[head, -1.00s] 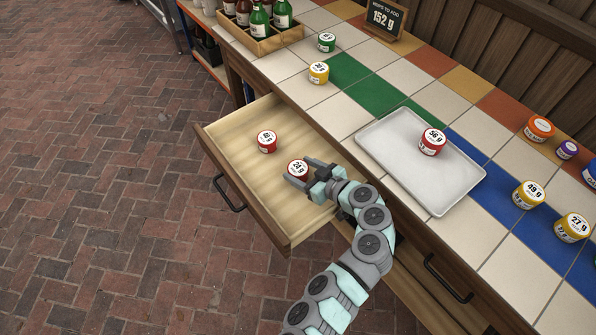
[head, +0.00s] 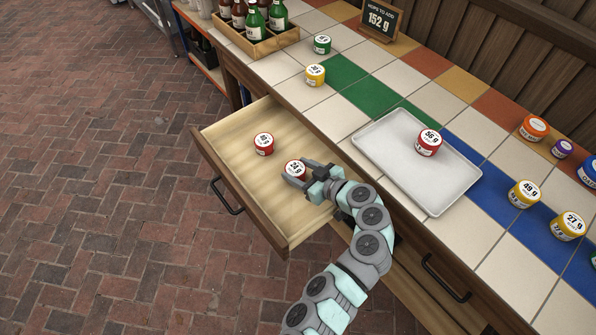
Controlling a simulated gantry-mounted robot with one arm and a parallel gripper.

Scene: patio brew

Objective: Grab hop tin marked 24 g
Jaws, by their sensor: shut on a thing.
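The red hop tin marked 24 g (head: 295,168) stands upright in the open wooden drawer (head: 237,139), its white lid label facing up. My gripper (head: 296,172) reaches in from the right, with its fingers on either side of this tin, shut on it. The tin's right side is partly hidden by my gripper. A second red tin (head: 264,145) stands farther left in the drawer; its label is too small to read surely. A red tin marked 56 g (head: 429,143) stands on the grey tray (head: 455,187) on the counter.
A sign reading 152 g (head: 380,20) stands at the back of the counter. A bottle crate (head: 256,45), a green tin (head: 322,44) and a yellow tin (head: 315,75) are at the upper middle. Yellow tins marked 49 g (head: 525,194) and 27 g (head: 568,226) stand at right, near an orange tin (head: 534,128).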

